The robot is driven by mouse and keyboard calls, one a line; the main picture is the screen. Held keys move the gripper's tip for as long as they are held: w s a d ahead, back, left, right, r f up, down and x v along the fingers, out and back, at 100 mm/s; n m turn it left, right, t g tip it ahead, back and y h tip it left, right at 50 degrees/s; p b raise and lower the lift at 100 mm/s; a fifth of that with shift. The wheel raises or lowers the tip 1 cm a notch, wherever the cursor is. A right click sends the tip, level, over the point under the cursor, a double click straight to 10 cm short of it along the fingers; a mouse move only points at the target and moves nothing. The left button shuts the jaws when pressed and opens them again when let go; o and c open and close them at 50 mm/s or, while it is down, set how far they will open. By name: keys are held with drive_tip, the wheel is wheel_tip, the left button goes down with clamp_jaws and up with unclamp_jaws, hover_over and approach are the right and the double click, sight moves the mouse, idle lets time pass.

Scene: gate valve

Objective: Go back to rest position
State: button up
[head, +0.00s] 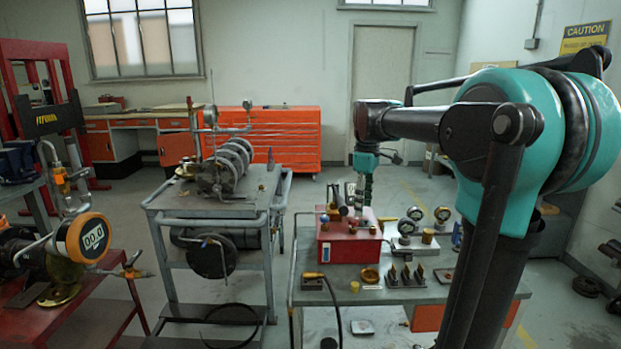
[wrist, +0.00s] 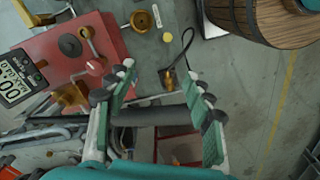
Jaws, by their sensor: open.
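My gripper (head: 362,195) hangs down from my teal and black arm in the head view, in front of or above the red box (head: 345,245) on the metal bench; the exact gap is hard to tell. In the wrist view my gripper (wrist: 160,80) has its two green, black-padded fingers spread apart. A dark horizontal cylinder shows between the fingers; I cannot tell whether it touches them. No object is clearly held. The red box, with brass and grey fittings, also shows in the wrist view (wrist: 108,45), up and left of the fingers.
The bench (head: 405,295) also carries round gauges (head: 415,214) and small fittings. A cart (head: 205,205) with a coiled machine stands to its left. A digital gauge (head: 82,238) is at far left. A wooden barrel (wrist: 275,22) shows in the wrist view. Floor is open behind the bench.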

drive_tip(key=s+d+f+m+t, duration=0.2)
drive_tip(key=s+f+m, duration=0.4)
drive_tip(key=s+f, duration=0.4)
drive_tip(key=s+d+f+m+t, duration=0.2)
drive_tip(key=s+f+m, duration=0.4)
drive_tip(key=s+f, duration=0.5)
wheel_tip(320, 180, down, 4)
drive_tip(key=shift+s+f, duration=0.2)
drive_tip(key=shift+f, duration=0.05)
drive_tip(key=shift+c, duration=0.5)
idle(1.7)
